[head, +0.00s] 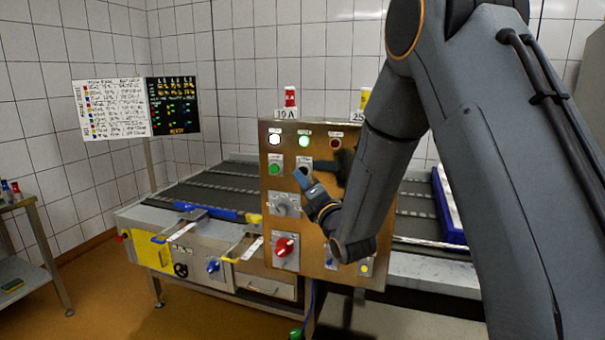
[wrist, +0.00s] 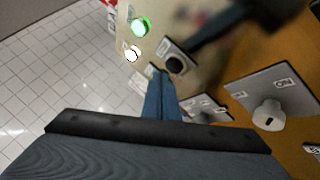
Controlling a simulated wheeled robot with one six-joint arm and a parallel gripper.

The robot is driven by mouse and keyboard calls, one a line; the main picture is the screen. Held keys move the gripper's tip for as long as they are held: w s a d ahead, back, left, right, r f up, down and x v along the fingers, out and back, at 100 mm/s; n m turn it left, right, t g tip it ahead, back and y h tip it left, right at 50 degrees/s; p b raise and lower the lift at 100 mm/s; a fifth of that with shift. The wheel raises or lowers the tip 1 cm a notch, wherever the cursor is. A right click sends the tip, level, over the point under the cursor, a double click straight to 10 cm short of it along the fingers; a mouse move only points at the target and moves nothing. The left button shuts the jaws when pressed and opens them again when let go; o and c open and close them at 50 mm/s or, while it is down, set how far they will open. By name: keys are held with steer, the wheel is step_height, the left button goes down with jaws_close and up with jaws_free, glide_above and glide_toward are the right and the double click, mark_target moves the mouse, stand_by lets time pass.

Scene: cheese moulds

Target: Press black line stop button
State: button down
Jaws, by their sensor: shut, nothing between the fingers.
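The control panel (head: 325,220) is brass-coloured and stands upright in front of the conveyor. The black stop button (wrist: 174,63) sits on a pale square plate in the wrist view. In the head view the black button (head: 304,168) is right of the green button (head: 274,168), partly covered by my gripper. My gripper (head: 299,175) is shut and empty, pointing at the panel. In the wrist view my gripper's blue fingertips (wrist: 156,76) appear just left of and below the black button. I cannot tell whether they touch the panel or its plate.
A white lamp (head: 274,139), a lit green lamp (head: 305,140) and a dark red lamp (head: 335,143) line the panel's top. A grey selector knob (head: 283,205) and a red switch (head: 284,247) sit lower. A blue crate (head: 447,215) stands on the conveyor at right.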

steer(key=shift+w, duration=0.15)
steer(key=shift+w+d+b, duration=0.15)
steer(key=shift+w+b, duration=0.1)
steer(key=shift+b, duration=0.15)
steer(key=shift+w+d+b, duration=0.2)
steer(key=shift+w+b, duration=0.15)
steer(key=shift+w, duration=0.15)
stand_by(0.9)
steer(key=shift+s, duration=0.1)
steer(key=shift+s+a, duration=0.35)
steer(key=shift+s, duration=0.4)
steer(key=s, duration=0.1)
steer(key=s+a, duration=0.1)
steer(key=s, duration=0.2)
steer(key=shift+s+a, duration=0.35)
steer(key=shift+s, duration=0.05)
stand_by(0.6)
